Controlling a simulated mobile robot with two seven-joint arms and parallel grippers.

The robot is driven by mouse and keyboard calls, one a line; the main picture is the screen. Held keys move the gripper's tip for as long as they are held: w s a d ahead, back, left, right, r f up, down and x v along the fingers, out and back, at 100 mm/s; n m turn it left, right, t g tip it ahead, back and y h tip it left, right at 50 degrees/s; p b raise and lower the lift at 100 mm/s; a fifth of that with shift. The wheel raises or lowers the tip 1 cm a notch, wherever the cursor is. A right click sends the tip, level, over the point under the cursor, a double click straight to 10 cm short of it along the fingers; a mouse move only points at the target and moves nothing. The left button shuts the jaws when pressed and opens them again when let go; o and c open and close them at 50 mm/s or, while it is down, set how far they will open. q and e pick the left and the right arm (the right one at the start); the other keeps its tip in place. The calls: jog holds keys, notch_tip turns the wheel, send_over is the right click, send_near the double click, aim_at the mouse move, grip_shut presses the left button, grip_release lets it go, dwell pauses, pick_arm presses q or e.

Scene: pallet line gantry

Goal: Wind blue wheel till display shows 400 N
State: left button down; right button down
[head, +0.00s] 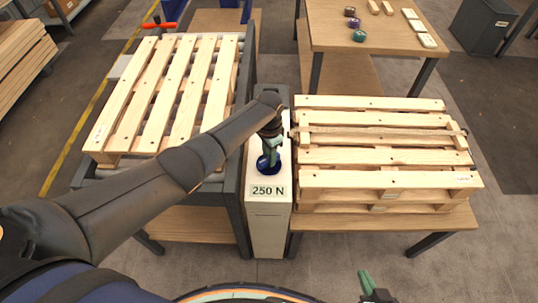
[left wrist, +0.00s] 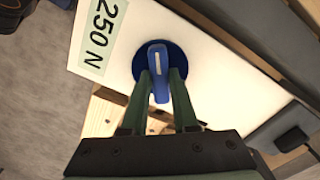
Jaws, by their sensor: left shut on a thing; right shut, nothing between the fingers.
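The blue wheel (head: 267,166) lies on top of a white pedestal (head: 268,222) between two pallets. Its display (head: 268,191) reads 250 N; the same reading shows in the left wrist view (left wrist: 98,34). My left gripper (head: 270,156) comes down on the wheel from above. In the left wrist view its fingers (left wrist: 161,85) are shut on the raised blue grip of the wheel (left wrist: 174,53), one finger on each side. The wheel's disc shows around the grip. My right gripper (head: 368,284) is shut and empty at the bottom of the head view, well away from the wheel.
A wooden pallet (head: 166,85) lies on the roller stand at left, and stacked pallets (head: 385,155) lie on a table at right. A back table (head: 375,35) holds small coloured pieces and blocks. A grey bin (head: 484,24) stands at the far right.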

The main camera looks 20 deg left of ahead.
pick_arm(q)
jog(key=shift+m, duration=1.2)
jog(key=c, duration=0.7)
grip_release()
notch_tip(320, 180, up, 13)
jog(key=p, duration=0.2)
jog(key=shift+f+p, duration=0.2)
jog(key=shift+p, duration=0.15)
